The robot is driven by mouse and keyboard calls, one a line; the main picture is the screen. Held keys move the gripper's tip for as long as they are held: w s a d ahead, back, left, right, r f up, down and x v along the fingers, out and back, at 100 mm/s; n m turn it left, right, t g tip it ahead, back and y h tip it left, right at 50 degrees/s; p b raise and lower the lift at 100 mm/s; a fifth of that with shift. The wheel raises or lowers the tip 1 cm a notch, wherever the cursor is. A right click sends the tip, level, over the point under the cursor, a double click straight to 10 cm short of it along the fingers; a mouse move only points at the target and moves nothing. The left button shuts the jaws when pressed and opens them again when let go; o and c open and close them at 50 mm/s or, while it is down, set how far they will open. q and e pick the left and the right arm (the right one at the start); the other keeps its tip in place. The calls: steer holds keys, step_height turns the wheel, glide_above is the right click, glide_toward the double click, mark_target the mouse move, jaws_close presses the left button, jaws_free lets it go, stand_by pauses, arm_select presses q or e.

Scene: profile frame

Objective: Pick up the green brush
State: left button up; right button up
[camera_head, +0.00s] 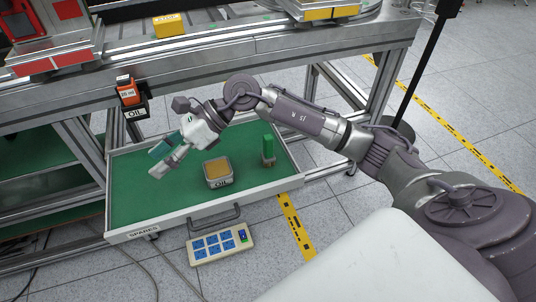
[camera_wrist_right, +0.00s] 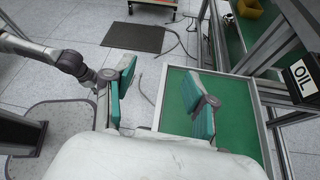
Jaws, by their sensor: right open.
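The green brush (camera_head: 267,148) stands upright near the right side of the open drawer (camera_head: 128,195), in the head view. Its lower part looks grey. My right gripper (camera_head: 163,160) is over the left part of the drawer, well to the left of the brush. Its teal-padded fingers are apart with nothing between them. In the right wrist view the two fingers of my right gripper (camera_wrist_right: 160,85) show spread wide, and I cannot make out the brush there. My left gripper does not show clearly in either view.
A button panel (camera_head: 220,244) lies below the drawer handle (camera_head: 215,217). The workbench edge (camera_head: 200,62) runs above the drawer. An orange bottle (camera_head: 126,92) hangs at the left.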

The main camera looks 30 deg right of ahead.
steer(key=w+d+f+n+h, duration=0.25)
steer(key=d+h, duration=0.55)
steer(key=d, duration=0.6)
steer(key=r+m+g+h, duration=0.1)
steer(key=r+h, duration=0.1)
steer(key=h, duration=0.2)
glide_above(268, 144)
steer(key=w, duration=0.2)
steer(key=shift+g+h, duration=0.3)
steer(key=shift+h, duration=0.1)
steer(key=f, duration=0.5)
steer(key=f+b, duration=0.1)
steer(key=f, duration=0.1)
steer(key=shift+d+f, duration=0.4)
steer(key=f, duration=0.2)
steer(key=s+f, duration=0.1)
steer(key=f, duration=0.1)
steer(key=shift+f+b, duration=0.3)
steer(key=shift+w+f, duration=0.1)
steer(key=shift+f, duration=0.55)
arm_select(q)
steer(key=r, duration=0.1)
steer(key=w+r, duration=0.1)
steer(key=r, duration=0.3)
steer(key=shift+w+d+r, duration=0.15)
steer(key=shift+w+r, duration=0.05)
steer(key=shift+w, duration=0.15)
arm_select(e)
jaws_close()
